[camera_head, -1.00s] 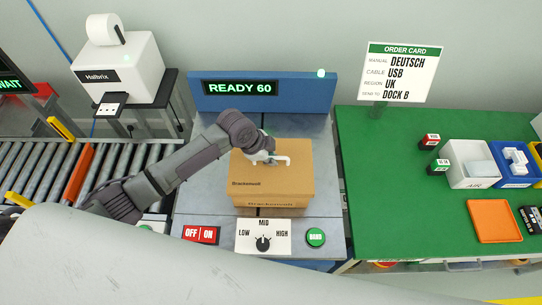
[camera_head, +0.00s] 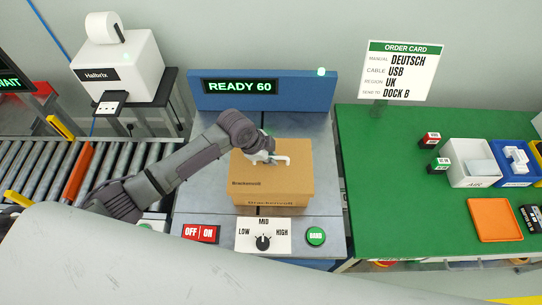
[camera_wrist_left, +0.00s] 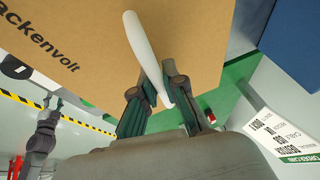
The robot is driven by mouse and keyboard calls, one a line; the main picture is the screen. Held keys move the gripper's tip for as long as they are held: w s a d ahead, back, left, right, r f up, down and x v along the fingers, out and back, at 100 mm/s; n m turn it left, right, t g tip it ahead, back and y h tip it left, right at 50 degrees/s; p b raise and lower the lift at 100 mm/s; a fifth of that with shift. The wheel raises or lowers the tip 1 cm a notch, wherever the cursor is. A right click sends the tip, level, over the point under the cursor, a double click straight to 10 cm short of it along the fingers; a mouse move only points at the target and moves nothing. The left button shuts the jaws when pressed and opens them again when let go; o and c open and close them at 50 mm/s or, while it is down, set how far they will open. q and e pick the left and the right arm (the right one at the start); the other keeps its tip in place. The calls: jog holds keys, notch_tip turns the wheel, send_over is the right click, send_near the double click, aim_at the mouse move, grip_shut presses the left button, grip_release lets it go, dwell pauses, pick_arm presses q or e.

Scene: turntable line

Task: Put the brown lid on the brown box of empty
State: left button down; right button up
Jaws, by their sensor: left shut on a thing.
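The brown lid (camera_head: 285,178) is over the brown box (camera_head: 270,202) on the grey turntable plate. Its top also fills much of the left wrist view (camera_wrist_left: 75,25). My left gripper (camera_head: 264,158) is shut on the lid's white handle (camera_wrist_left: 148,58). A narrow strip of the box front shows under the lid's front edge. I cannot tell whether the lid is fully seated. In the left wrist view a dark grey arm, seemingly my right one, ends in a gripper (camera_wrist_left: 50,102) off to the left, too small to read.
A blue display (camera_head: 262,88) reading READY 60 stands behind the box. OFF/ON switches (camera_head: 201,233), a dial (camera_head: 263,242) and a green button (camera_head: 316,236) lie in front. A green table (camera_head: 390,190) with trays is right; a roller conveyor (camera_head: 40,170) is left.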

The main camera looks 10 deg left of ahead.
pick_arm(q)
jog(key=shift+f+b, duration=0.7)
jog(key=shift+f, duration=0.55)
dwell(0.4)
jog(key=c, duration=1.2)
grip_release()
jog(key=v, duration=1.2)
